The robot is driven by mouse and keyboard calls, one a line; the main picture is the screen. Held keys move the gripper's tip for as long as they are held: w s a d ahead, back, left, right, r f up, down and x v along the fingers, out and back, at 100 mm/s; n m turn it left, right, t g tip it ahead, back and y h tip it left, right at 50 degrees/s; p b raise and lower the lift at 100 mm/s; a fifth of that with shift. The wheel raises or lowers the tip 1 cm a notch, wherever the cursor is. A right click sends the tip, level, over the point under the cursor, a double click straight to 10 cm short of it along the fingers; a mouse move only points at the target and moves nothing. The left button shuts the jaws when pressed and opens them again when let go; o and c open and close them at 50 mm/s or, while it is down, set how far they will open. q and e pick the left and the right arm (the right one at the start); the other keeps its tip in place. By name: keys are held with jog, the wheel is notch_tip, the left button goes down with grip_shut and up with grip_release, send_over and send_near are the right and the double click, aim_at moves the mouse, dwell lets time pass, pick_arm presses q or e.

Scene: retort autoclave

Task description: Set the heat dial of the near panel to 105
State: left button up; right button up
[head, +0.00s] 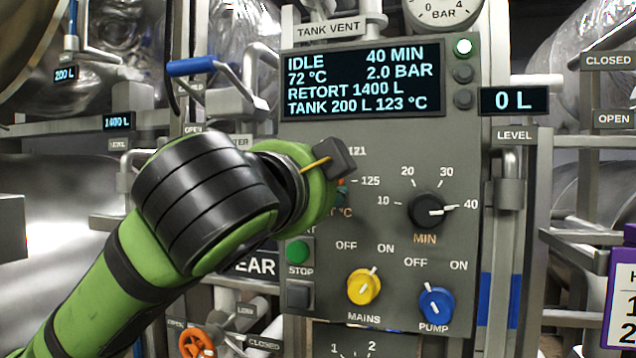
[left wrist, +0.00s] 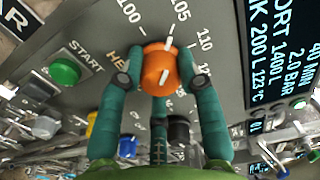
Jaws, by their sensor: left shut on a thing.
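The orange heat dial (left wrist: 157,68) is on the grey panel in the left wrist view, with numbers such as 100, 105 and 110 around its upper side. Its white pointer line points roughly toward 105. My left gripper (left wrist: 160,78) has its teal fingers closed on both sides of the dial. In the head view my left arm hides the dial; only a bit of my left gripper (head: 342,192) shows beside the 125 mark. The near panel's screen (head: 360,78) reads IDLE, 72 °C, 40 MIN, 2.0 BAR. My right gripper is not in view.
The black minutes dial (head: 427,210) points near 40, right of my arm. Below are the yellow mains knob (head: 364,287), the blue pump knob (head: 436,305) and the green start button (head: 298,251). A blue-handled lever (head: 192,67) is above my arm.

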pick_arm(q)
jog(key=shift+d+f, duration=0.15)
jog(key=o, duration=1.1)
jog(key=shift+o, duration=0.2)
jog(key=shift+d, duration=0.2)
jog(key=shift+a, duration=0.1)
jog(key=shift+s+a, duration=0.15)
jog(key=shift+s, duration=0.1)
jog(key=v, duration=1.1)
jog(key=shift+s, duration=0.25)
